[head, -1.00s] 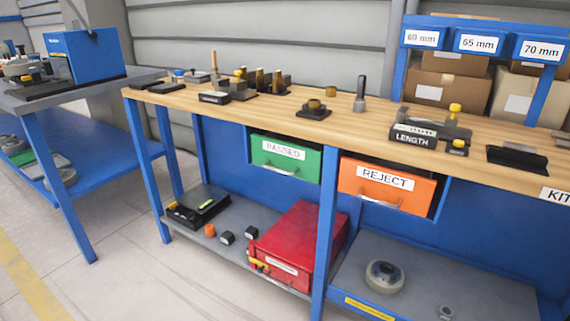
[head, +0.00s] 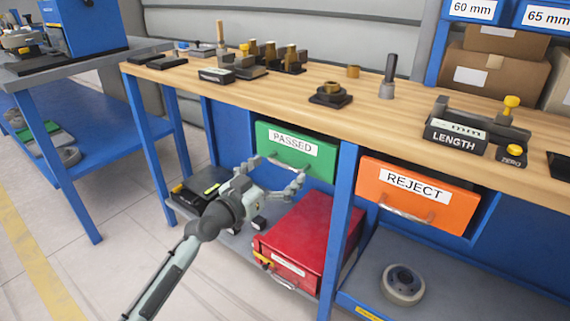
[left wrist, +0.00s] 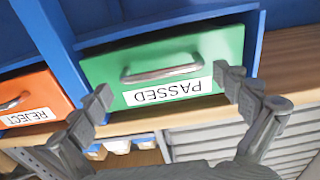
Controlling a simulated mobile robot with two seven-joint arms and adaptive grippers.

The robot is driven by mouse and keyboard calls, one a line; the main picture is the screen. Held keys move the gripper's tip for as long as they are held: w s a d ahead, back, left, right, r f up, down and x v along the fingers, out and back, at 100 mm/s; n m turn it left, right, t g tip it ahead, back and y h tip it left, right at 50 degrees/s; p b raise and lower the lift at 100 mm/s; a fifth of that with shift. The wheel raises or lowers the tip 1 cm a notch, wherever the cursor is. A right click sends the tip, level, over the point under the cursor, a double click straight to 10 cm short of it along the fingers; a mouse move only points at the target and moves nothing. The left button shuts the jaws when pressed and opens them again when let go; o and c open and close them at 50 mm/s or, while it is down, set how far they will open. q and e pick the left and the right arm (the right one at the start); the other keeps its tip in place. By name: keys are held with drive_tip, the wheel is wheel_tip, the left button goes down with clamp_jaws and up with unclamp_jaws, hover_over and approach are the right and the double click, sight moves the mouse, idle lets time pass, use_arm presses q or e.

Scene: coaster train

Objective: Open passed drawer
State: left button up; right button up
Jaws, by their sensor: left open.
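The green PASSED drawer (head: 288,150) hangs under the wooden bench top and looks closed. Its metal handle (head: 285,164) runs along the lower front. In the left wrist view the drawer (left wrist: 205,52) appears upside down, with its handle (left wrist: 162,73) between my fingers. My left gripper (head: 284,176) is open just in front of the drawer, at handle height or slightly below. In the left wrist view my left gripper (left wrist: 165,92) spreads its two fingers either side of the handle and label, without visible contact. My right gripper is not in view.
The orange REJECT drawer (head: 415,196) is right of the green one, past a blue post (head: 338,225). A red case (head: 300,238) sits on the lower shelf below. Gauges and parts stand on the wooden bench top (head: 370,115). The floor in front is clear.

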use_arm(q)
drive_tip(key=shift+x, duration=1.2)
drive_tip(key=c, duration=1.3)
drive_tip(key=shift+s+a+f, duration=0.1)
drive_tip(key=shift+s+a, duration=0.05)
drive_tip(key=shift+s, duration=0.1)
drive_tip(key=v, duration=1.7)
drive_tip(key=shift+s, duration=0.1)
drive_tip(key=o, duration=1.3)
